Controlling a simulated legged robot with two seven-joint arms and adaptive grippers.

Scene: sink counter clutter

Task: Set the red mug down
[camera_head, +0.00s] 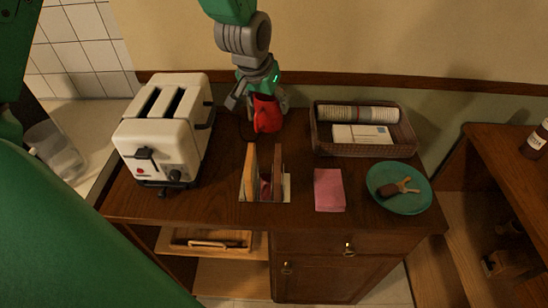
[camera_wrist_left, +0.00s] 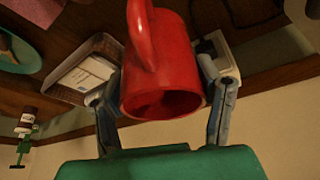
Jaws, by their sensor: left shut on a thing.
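The red mug (camera_head: 266,115) is at the back of the dark wooden counter, to the right of the toaster. My left gripper (camera_head: 258,97) reaches down from above and is shut on it. In the left wrist view the red mug (camera_wrist_left: 165,65) sits between the two fingers of my left gripper (camera_wrist_left: 163,90), with its opening toward the camera and its handle toward the top of the picture. I cannot tell whether its base touches the counter. My right gripper is not in view.
A white toaster (camera_head: 165,130) stands at the left. A wooden holder (camera_head: 250,175) is in front of the mug. A wall is close behind.

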